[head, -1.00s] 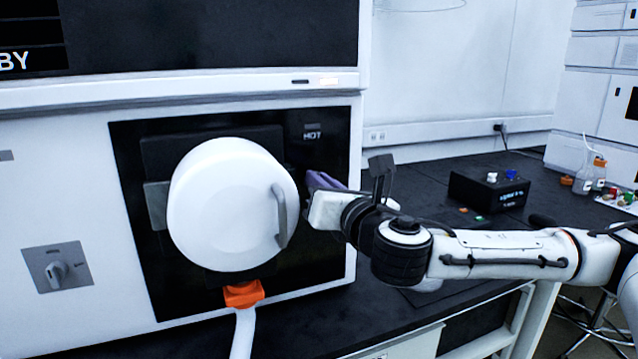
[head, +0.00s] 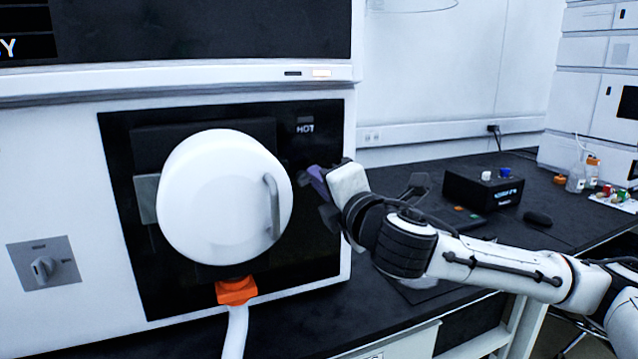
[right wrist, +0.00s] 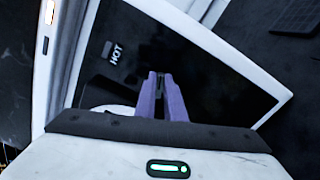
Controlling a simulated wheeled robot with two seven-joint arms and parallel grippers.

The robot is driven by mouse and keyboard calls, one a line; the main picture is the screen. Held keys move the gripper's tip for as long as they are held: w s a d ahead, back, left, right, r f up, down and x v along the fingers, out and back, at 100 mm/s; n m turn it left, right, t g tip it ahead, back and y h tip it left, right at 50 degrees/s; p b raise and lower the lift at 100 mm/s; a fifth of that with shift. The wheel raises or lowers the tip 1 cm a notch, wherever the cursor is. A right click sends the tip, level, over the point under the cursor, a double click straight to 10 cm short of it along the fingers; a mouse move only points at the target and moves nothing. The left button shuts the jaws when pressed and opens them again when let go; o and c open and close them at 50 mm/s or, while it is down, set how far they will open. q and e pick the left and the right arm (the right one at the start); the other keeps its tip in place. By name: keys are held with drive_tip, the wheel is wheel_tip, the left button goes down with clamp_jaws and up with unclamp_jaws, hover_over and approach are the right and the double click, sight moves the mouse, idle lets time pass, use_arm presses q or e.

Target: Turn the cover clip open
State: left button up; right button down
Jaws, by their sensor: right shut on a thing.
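The round white cover (head: 215,200) with a grey handle (head: 272,205) sits on the black front panel of the white instrument. My right gripper (head: 314,178) is just right of the cover, at the panel, with its purple fingers pointing at it. In the right wrist view its fingers (right wrist: 161,82) are close together, shut on the small dark cover clip (right wrist: 160,78). The clip is mostly hidden between the fingertips and hard to tell from the black panel. My left gripper is not in view.
An orange fitting (head: 237,290) with a white tube hangs below the cover. A grey switch plate (head: 44,266) is at the left. A small black box (head: 484,187) and bottles stand farther back on the dark bench (head: 400,322).

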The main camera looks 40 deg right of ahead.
drive_tip(key=shift+d+f+m+b, duration=0.15)
drive_tip(key=shift+m+b, duration=0.1)
drive_tip(key=shift+m, duration=0.75)
drive_tip(key=shift+f+m+b, duration=0.1)
drive_tip(key=shift+m+b, duration=0.15)
drive_tip(key=shift+m, duration=0.75)
drive_tip(key=c, duration=1.8)
unclamp_jaws()
drive_tip(key=shift+c, duration=0.2)
